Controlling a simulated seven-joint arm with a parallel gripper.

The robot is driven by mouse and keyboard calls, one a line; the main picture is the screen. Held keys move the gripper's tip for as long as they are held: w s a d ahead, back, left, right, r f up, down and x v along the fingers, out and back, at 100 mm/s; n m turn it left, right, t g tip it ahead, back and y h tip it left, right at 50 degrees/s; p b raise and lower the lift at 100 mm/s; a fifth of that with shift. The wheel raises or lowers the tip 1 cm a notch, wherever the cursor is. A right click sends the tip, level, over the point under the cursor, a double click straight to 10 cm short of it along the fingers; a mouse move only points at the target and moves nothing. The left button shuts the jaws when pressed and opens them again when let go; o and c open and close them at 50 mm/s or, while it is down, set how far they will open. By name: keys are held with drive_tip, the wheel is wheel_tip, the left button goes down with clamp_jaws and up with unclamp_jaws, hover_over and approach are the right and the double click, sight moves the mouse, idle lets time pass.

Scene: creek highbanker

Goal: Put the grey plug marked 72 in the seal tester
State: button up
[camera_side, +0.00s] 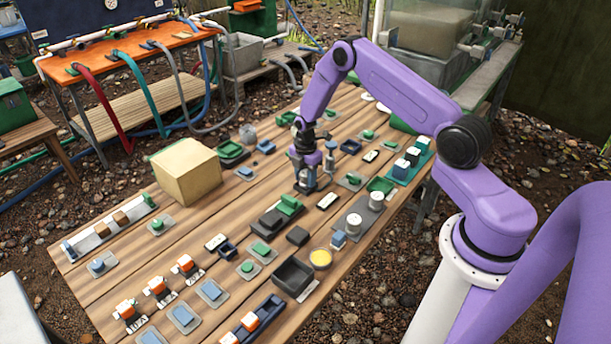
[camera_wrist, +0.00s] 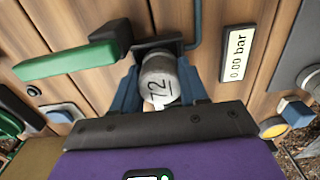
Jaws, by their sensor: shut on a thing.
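The grey plug marked 72 (camera_wrist: 158,78) is between the blue fingers of my gripper (camera_wrist: 160,98) in the wrist view, its number facing the camera. In the side view my gripper (camera_side: 306,182) points down low over the middle of the table; the plug cannot be made out there. Past the plug's far end is a dark fixture with a thin blue tube, beside a label reading 0.00 bar (camera_wrist: 237,55); this looks like the seal tester. A green lever with a dark end block (camera_wrist: 112,36) lies left of the plug. Whether the plug sits inside the fixture cannot be told.
The wooden table (camera_side: 170,262) is crowded with small plates, blocks and trays. A tan box (camera_side: 187,172) stands left of my gripper. A black open tray (camera_side: 292,280) and yellow disc (camera_side: 320,258) lie toward the front. Grey cylinders (camera_side: 376,201) stand to the right.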

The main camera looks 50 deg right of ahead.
drive_tip(key=shift+f, duration=0.4)
idle(0.4)
drive_tip(key=o, duration=1.2)
drive_tip(key=shift+s+f, duration=0.1)
drive_tip(key=shift+s, duration=0.2)
drive_tip(key=shift+w+r, duration=0.15)
drive_tip(key=shift+r, duration=0.95)
drive_tip(key=shift+w+r, duration=0.1)
drive_tip(key=shift+r, duration=2.75)
